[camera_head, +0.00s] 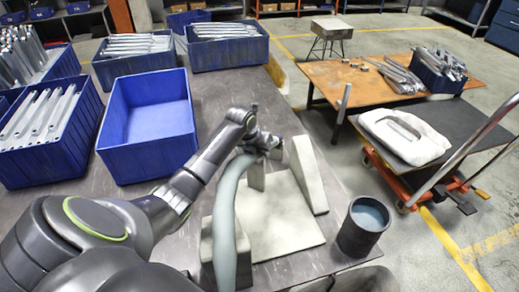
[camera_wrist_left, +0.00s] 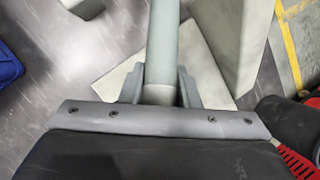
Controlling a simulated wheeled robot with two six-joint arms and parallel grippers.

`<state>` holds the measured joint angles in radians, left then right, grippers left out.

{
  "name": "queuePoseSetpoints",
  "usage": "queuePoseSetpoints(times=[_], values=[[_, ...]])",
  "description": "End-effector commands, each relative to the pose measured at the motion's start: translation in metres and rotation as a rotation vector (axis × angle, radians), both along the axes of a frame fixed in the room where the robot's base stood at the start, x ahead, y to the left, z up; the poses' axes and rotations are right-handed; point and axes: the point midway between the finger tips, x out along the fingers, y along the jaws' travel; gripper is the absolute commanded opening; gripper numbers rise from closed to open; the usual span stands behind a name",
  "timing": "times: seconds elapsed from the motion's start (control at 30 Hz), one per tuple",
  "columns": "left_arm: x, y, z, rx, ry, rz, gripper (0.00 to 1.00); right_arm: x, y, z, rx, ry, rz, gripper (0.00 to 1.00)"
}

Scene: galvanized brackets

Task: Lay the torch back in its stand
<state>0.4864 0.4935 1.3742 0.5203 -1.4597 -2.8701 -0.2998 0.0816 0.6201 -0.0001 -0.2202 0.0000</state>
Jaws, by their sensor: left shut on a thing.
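The torch (camera_head: 225,215) is a grey-green curved tube running from my left gripper down to the bottom edge of the head view. My left gripper (camera_head: 265,143) is shut on its far part. In the left wrist view the tube (camera_wrist_left: 163,40) passes between the fingers of the left gripper (camera_wrist_left: 160,85). The stand (camera_head: 278,222) is a beige plate with upright blocks: a tall wedge (camera_head: 308,175) on the right, and others behind and at the front left. The torch crosses in front of the front-left block (camera_head: 207,243); I cannot tell whether it touches. My right gripper is not in view.
A dark cup (camera_head: 347,238) stands right of the stand, near the table edge. An empty blue bin (camera_head: 130,158) stands to the left, with several bracket-filled bins around it. An orange trolley (camera_head: 408,190) with a white piece (camera_head: 385,125) is beyond the table.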

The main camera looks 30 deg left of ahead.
Motion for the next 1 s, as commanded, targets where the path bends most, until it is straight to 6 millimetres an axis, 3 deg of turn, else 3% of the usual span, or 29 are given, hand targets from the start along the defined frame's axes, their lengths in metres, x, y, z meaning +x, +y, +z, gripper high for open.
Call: queuePoseSetpoints(times=[0.87,0.9,1.0], values=[[0.0005,0.0002,-0.0088,0.000,-0.002,0.000,0.06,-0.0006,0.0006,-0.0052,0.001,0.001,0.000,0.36],[0.0006,0.0002,-0.0083,0.000,-0.002,0.000,0.34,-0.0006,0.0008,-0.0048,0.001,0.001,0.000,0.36],[0.0003,0.0002,-0.0085,0.000,-0.002,0.000,0.47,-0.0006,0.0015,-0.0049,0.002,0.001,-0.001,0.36]])
